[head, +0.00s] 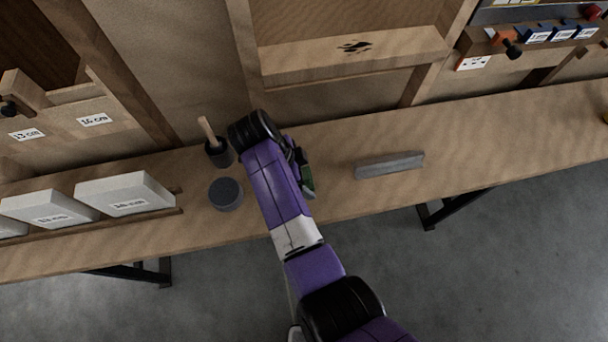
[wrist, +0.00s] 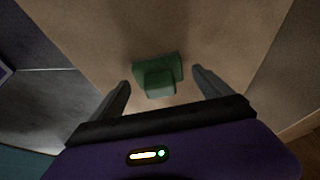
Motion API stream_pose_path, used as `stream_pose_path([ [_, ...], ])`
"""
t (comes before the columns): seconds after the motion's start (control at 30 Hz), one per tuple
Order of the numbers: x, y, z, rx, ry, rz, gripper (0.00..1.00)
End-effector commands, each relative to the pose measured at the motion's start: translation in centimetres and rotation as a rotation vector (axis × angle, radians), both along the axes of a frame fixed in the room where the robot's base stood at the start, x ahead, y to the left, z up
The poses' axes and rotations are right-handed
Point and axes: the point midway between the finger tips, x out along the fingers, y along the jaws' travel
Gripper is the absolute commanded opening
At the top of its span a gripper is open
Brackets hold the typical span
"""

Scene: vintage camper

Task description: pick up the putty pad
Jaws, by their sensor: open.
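The putty pad, which I take to be the small dark green stepped piece, lies on the wooden bench; in the wrist view the putty pad (wrist: 158,74) is near the middle. In the head view a bit of the green pad (head: 308,184) shows at the right side of my arm, which hides the rest. My gripper (wrist: 162,82) is open above the bench, with one finger on each side of the pad in the picture and clear gaps to it. Nothing is held.
A grey bar (head: 389,165) lies on the bench to the right. A round grey tin (head: 225,194) and a dark pot (head: 218,152) with a wooden handle stand left of my arm. White boxes (head: 125,194) line the far left. The bench (head: 490,135) is clear further right.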

Motion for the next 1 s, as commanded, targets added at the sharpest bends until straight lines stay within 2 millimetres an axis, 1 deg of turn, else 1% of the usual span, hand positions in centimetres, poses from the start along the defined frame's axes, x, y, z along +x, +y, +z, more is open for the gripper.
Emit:
stream_pose_path([
  [0.23, 0.02, -0.12, -0.30, 0.000, 0.000, 0.000, 0.89],
  [0.27, 0.02, -0.12, -0.29, 0.000, 0.000, 0.000, 0.87],
  [0.3, 0.03, -0.11, -0.29, 0.000, 0.000, 0.000, 0.79],
  [0.37, 0.03, -0.11, -0.28, 0.000, 0.000, 0.000, 0.68],
  [0.4, 0.03, -0.12, -0.26, 0.000, 0.000, 0.000, 0.60],
  [0.47, 0.03, -0.12, -0.26, 0.000, 0.000, 0.000, 0.48],
  [0.5, 0.03, -0.12, -0.26, 0.000, 0.000, 0.000, 0.40],
  [0.6, 0.04, -0.11, -0.25, 0.000, 0.000, 0.000, 0.21],
  [0.87, 0.07, -0.09, -0.13, 0.000, -0.001, 0.000, 0.21],
  [1.0, 0.13, -0.08, 0.52, 0.001, -0.003, 0.001, 0.21],
])
